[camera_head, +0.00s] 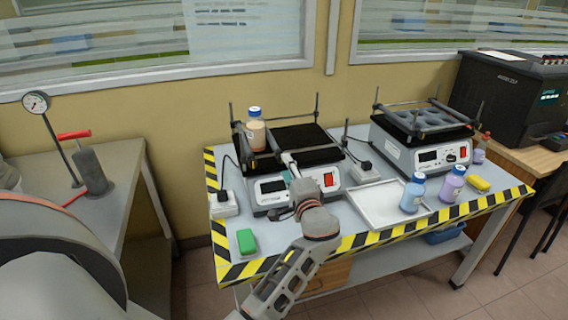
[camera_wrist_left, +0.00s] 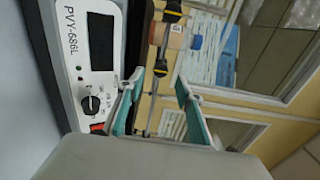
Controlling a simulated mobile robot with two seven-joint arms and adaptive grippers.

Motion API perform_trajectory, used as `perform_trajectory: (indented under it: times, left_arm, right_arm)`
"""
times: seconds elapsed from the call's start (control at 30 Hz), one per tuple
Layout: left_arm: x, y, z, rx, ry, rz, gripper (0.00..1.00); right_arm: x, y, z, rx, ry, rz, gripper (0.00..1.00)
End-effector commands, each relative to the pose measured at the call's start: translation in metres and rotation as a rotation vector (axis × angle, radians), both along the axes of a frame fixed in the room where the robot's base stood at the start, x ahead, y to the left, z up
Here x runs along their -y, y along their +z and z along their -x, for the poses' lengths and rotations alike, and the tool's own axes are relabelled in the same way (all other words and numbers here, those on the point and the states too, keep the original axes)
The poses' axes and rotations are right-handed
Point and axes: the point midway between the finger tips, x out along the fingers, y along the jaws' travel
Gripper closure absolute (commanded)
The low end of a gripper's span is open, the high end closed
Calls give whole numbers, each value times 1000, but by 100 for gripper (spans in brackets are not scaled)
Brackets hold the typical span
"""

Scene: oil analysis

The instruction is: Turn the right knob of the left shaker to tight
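The left shaker (camera_head: 268,190) stands on the striped table, with a black platform, upright posts and a bar across the top. A bottle with a blue cap and tan contents (camera_head: 256,130) stands on its platform. My left gripper (camera_head: 289,181) is in front of the shaker and hides part of its front panel. The left wrist view shows the shaker's panel (camera_wrist_left: 88,62) turned sideways, with a black dial (camera_wrist_left: 90,104). My teal fingers (camera_wrist_left: 158,108) are spread apart with nothing seen between them. I cannot make out the right knob clearly. My right gripper is out of view.
The right shaker (camera_head: 397,152) stands farther right. A green block (camera_head: 246,241) lies near the front left edge.

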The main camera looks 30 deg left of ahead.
Motion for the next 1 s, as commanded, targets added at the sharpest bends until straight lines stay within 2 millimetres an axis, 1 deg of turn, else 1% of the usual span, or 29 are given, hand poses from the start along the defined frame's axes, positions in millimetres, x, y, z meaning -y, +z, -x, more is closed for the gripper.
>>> perform_trajectory:
  times: [0.03,0.2,0.3,0.4,0.6,1.0]
  left_arm:
    - [9,-1,8,-1,0,3,64]
    - [34,-1,30,-1,0,3,64]
    - [46,0,40,-1,1,2,64]
    - [53,0,46,0,1,1,64]
    - [60,0,52,1,1,1,64]
    - [60,0,51,1,1,-1,64]
  right_arm:
    - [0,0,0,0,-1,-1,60]
    - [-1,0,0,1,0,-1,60]
    - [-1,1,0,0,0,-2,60]
    - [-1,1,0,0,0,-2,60]
    - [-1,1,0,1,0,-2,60]
    - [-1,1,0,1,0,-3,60]
